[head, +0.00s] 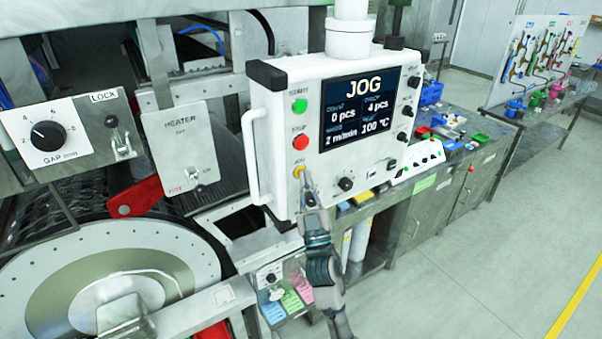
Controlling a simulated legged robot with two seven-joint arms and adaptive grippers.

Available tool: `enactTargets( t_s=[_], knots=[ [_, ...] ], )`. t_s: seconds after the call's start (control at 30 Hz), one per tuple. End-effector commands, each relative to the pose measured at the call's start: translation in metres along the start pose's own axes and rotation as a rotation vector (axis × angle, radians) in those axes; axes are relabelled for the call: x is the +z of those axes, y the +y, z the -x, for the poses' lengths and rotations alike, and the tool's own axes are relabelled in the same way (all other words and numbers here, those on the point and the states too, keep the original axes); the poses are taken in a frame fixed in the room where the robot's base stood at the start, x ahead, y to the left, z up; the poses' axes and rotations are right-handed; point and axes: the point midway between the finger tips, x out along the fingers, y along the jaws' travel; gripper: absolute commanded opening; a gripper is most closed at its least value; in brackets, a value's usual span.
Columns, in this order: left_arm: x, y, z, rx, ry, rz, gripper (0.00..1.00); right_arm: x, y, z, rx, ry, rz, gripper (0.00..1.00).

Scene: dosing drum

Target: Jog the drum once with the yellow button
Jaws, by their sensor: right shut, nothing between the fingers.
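The white control box (279,110) hangs from a post in the middle of the head view. Its screen (360,105) reads "JOG", 0 pcs, 4 pcs, 2 m/min and 100 °C. The yellow button (299,171) is low on the panel's left column, below a green button (299,105) and a red button (301,142). My right gripper (304,181) is shut and empty, with its tips at the yellow button; they seem to touch it, partly covering it. The drum (118,270), with a pale round end plate, is at lower left. My left gripper is not in view.
A gap dial panel (50,133) with a lock lever and a heater panel (180,146) are at left. A red handle (135,196) sticks out above the drum. A bench (440,205) with small parts stands behind at right. The floor at right is clear.

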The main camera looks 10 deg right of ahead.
Motion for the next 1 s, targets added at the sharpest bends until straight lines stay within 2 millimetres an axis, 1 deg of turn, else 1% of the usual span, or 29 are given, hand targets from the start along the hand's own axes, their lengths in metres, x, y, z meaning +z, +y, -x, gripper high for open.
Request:
enactTargets(
  t_s=[0.23, 0.53, 0.63, 1.0],
  knots=[
    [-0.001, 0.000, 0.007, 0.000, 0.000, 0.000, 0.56, -0.007, 0.006, 0.008, 0.000, 0.000, 0.000, 0.00],
    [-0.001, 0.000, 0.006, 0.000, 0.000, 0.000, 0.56, -0.007, 0.007, 0.010, -0.001, 0.000, 0.000, 0.00],
    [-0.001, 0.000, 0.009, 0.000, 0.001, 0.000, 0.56, -0.009, 0.009, 0.012, -0.001, -0.001, 0.000, 0.00],
    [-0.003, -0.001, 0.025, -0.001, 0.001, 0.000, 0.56, -0.028, 0.028, 0.037, -0.001, -0.001, 0.000, 0.00]
  ],
)
